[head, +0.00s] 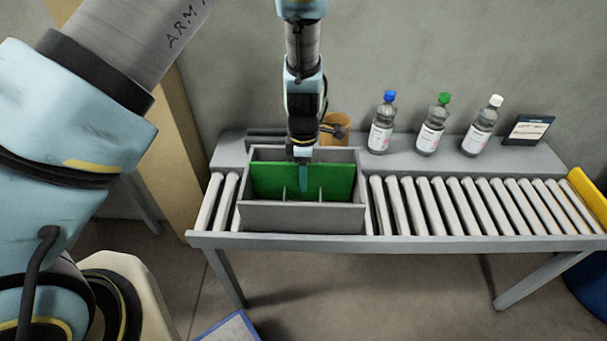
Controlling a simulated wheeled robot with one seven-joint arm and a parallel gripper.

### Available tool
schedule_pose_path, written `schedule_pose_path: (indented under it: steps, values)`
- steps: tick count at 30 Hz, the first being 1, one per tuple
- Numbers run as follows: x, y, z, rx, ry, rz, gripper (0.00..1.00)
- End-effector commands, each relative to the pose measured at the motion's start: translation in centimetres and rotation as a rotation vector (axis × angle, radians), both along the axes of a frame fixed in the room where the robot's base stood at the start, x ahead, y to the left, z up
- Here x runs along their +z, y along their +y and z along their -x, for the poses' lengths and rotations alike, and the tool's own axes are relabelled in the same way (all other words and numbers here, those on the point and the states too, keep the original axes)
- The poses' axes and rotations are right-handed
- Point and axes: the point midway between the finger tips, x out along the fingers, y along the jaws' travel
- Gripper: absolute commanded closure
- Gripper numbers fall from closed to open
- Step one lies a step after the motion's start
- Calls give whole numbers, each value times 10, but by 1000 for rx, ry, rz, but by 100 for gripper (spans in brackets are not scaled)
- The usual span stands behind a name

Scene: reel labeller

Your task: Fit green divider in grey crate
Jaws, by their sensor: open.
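The grey crate (303,217) stands on the roller conveyor, toward its left end. The green divider (334,180) is upright inside the crate and spans most of its width. Short grey uprights show in front of the divider. My gripper (303,180) points down over the middle of the crate, with its fingertips at the divider's upper part. It is open, and one finger shows in front of the green panel. Whether the fingers touch the divider, and how deep its lower edge sits, I cannot tell.
Behind the rollers (470,205), a grey shelf holds bottles with blue (381,125), green (432,128) and white (482,128) caps. A small dark screen (527,129) stands to their right. An orange-brown container (336,130) is behind the crate. The rollers right of the crate are clear.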

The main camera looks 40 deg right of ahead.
Motion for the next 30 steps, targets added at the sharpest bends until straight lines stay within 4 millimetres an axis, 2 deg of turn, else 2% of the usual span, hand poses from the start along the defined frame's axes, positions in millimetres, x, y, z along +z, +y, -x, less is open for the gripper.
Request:
schedule_pose_path:
  steps: [5,8,21,25,30]
  values:
    - [1,0,0,0,0,0,50]
    - [9,-1,0,-2,-2,1,50]
    - [89,-1,0,0,-2,4,50]
    - [102,-1,0,-2,-1,2,50]
    - [108,0,0,0,1,-1,50]
